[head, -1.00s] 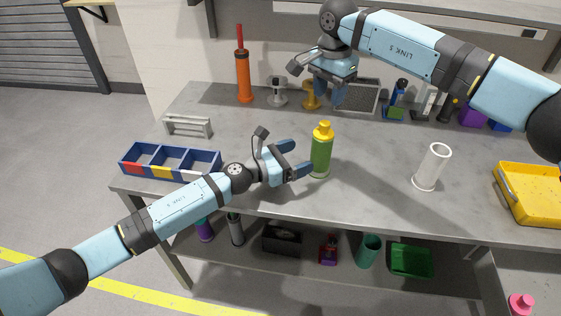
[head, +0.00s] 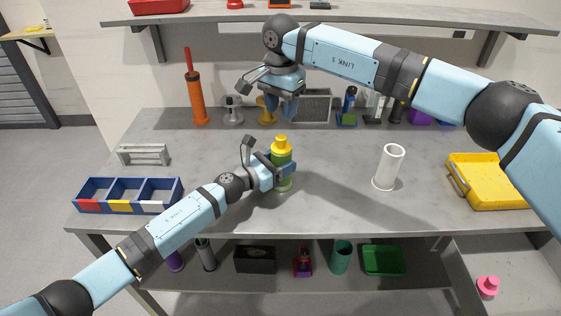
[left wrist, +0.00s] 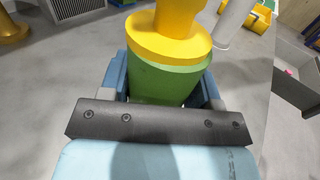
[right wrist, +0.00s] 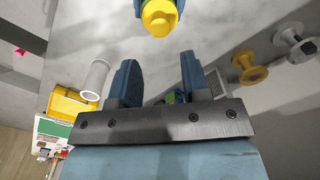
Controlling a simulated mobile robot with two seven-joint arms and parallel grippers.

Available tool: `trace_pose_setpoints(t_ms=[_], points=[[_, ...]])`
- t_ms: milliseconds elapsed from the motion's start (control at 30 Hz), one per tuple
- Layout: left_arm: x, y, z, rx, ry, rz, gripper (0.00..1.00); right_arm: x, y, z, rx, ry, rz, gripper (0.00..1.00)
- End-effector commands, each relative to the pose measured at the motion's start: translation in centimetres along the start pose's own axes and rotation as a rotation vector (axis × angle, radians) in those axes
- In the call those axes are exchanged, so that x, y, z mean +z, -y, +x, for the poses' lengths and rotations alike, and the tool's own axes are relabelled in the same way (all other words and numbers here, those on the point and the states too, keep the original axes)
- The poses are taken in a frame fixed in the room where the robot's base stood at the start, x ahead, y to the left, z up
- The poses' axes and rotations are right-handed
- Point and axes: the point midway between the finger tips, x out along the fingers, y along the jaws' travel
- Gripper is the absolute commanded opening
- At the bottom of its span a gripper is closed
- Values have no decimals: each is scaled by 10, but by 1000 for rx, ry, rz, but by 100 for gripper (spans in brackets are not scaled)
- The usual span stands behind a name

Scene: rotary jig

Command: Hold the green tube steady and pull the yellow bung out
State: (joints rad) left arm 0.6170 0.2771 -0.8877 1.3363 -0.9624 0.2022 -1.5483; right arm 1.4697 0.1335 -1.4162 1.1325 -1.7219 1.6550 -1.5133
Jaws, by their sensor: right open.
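The green tube (head: 283,183) stands upright on the bench, with the yellow bung (head: 281,143) in its top. My left gripper (head: 283,170) has a finger on each side of the tube, below the bung. In the left wrist view the fingers lie against the tube (left wrist: 165,82), and the bung (left wrist: 168,38) rises above them. My right gripper (head: 282,106) is open and empty, above and behind the tube. The right wrist view shows the bung (right wrist: 158,18) beyond the right fingertips, apart from them. The fingertips on the tube's far side are mostly hidden.
A white cylinder (head: 388,168) stands to the right, with a yellow tray (head: 485,190) beyond it. A blue divided bin (head: 127,207) and a grey rack (head: 143,154) are at the left. Several items line the back edge. The bench between tube and white cylinder is clear.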

Motion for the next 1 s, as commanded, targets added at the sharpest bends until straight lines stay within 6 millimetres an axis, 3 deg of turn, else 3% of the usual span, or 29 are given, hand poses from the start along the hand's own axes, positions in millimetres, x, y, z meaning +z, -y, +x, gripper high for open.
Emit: trace_pose_setpoints(t_ms=[33, 100, 133, 200, 700, 867, 1000], points=[[0, 0, 0, 0, 0, 0, 45, 0, 0, 0, 0, 0, 0, 43], [0, 0, 0, 0, 0, 0, 29, 0, 0, 0, 0, 0, 0, 43], [0, 0, 0, 0, 0, 0, 28, 0, 0, 0, 0, 0, 0, 43], [0, 0, 0, 0, 0, 0, 28, 1, 0, 0, -1, -5, -5, 58], [0, 0, 0, 0, 0, 0, 28, 42, -16, -15, -68, -381, -335, 58], [0, 0, 0, 0, 0, 0, 28, 37, -14, 0, -68, -389, -342, 58], [0, 0, 0, 0, 0, 0, 28, 28, -11, 25, -67, -387, -341, 58]])
